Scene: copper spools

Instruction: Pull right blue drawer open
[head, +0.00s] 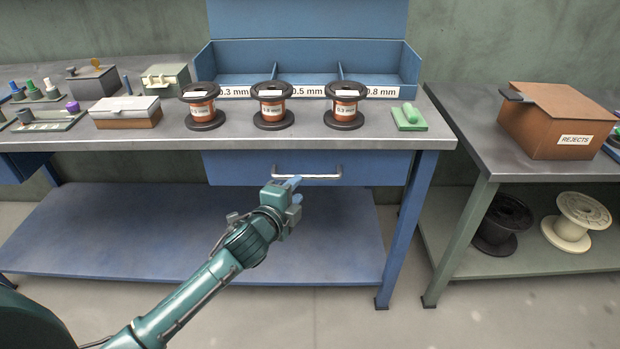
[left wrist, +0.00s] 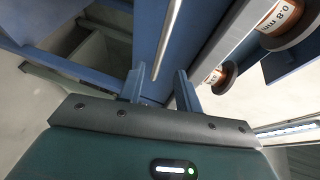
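The right blue drawer (head: 375,169) sits under the middle bench top in the head view, and its front looks flush with the bench. Its pale metal bar handle (head: 322,176) runs level across the front. My left gripper (head: 295,190) is just below and in front of the handle, rolled so its fingers are one above the other. In the left wrist view my left gripper (left wrist: 161,78) has its two blue fingers apart. The metal handle (left wrist: 170,35) lies lengthwise in line with the gap between them. I cannot tell whether it touches them. My right gripper is not in view.
Several copper spools (head: 272,106) stand along the bench top (head: 240,133) before a blue divided bin (head: 300,60). A blue lower shelf (head: 120,230) is empty. A brown rejects box (head: 555,122) stands on the right-hand table.

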